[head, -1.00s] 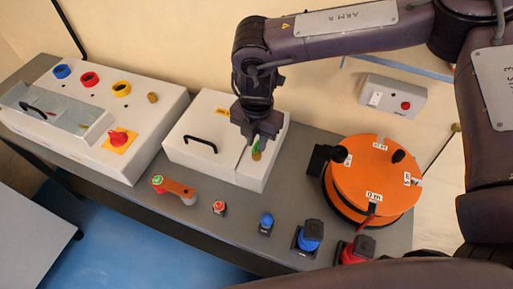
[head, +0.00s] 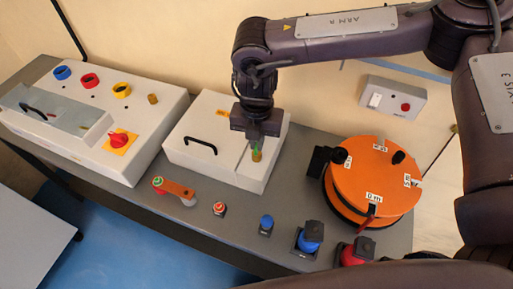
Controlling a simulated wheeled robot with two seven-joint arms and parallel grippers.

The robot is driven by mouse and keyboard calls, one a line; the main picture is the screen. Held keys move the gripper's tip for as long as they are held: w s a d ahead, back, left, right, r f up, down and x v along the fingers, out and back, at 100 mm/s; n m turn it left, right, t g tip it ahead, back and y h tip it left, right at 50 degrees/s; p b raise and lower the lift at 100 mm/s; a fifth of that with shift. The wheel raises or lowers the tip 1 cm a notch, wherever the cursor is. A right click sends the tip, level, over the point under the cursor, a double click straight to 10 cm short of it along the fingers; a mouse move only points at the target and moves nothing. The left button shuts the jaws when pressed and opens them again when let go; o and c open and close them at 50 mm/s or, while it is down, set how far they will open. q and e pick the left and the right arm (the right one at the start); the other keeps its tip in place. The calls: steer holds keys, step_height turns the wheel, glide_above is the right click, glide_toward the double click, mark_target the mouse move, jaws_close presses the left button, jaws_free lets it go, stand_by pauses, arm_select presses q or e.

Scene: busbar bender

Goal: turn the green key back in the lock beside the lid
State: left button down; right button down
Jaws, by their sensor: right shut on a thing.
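The green key (head: 256,148) stands in a brass lock (head: 256,156) on the white box, beside the lid (head: 207,130) with its black handle. My right gripper (head: 256,140) comes down from above and is shut on the green key, of which only a small part shows below the fingers. The lid looks closed. My left gripper is not in view.
A white panel (head: 160,112) with coloured rings and a red knob stands at the left. An orange round drum (head: 372,185) stands at the right. An orange lever (head: 175,188), blue plug (head: 310,233) and red plug (head: 355,252) line the front edge.

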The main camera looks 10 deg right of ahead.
steer(key=n, duration=0.2)
steer(key=shift+n, duration=0.3)
steer(key=shift+n, duration=0.8)
steer(key=n, duration=0.4)
steer(key=shift+b, duration=0.3)
steer(key=n, duration=0.4)
steer(key=shift+n+b, duration=0.3)
steer(key=shift+n, duration=0.6)
